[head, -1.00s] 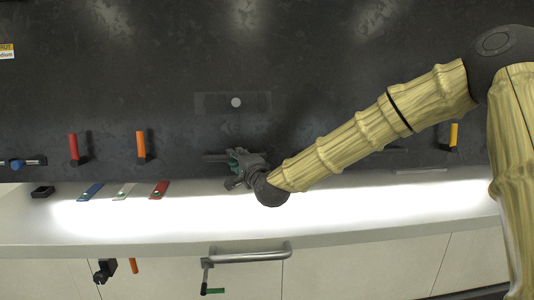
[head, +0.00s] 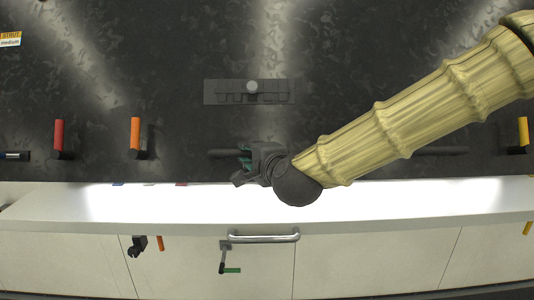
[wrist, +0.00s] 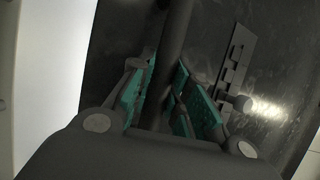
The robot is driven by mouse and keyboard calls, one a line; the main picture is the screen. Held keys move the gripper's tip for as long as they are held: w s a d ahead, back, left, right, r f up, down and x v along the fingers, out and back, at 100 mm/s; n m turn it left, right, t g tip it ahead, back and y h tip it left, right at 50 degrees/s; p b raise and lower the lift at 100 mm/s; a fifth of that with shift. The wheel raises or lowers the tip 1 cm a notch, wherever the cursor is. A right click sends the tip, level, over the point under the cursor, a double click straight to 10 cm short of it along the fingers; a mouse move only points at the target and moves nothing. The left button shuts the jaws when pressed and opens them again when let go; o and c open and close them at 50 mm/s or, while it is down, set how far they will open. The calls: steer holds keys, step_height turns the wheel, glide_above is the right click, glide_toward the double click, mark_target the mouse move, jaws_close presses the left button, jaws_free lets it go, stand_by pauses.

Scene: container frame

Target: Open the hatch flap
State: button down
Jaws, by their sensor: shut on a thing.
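A large dark mottled panel (head: 350,60), which looks like the hatch flap, fills the upper part of the head view. A long dark bar (head: 440,151) runs level along its lower part, partly hidden by my arm. My gripper (head: 246,157) is shut on this bar, left of its middle. In the wrist view the bar (wrist: 175,50) passes between the green-padded fingers of my gripper (wrist: 168,95). A slotted dark plate with a pale round knob (head: 252,87) sits on the panel above my gripper, and the knob also shows in the wrist view (wrist: 243,103).
A red handle (head: 59,133), an orange handle (head: 135,132) and a yellow handle (head: 523,131) stick out from the panel. Below is a bright white ledge (head: 400,193), with card edges barely showing. Pale cabinet fronts (head: 360,262) carry a silver rail (head: 262,238) and a green-tipped crank (head: 231,270).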

steer(key=shift+s+r, duration=0.55)
steer(key=shift+r, duration=0.15)
steer(key=shift+w, duration=0.1)
steer(key=shift+w+f, duration=0.1)
steer(key=c, duration=1.4)
jaws_free()
steer(key=shift+f, duration=0.1)
steer(key=shift+o, duration=0.4)
steer(key=shift+f, duration=0.15)
steer(key=v, duration=1.2)
steer(key=shift+f, duration=0.1)
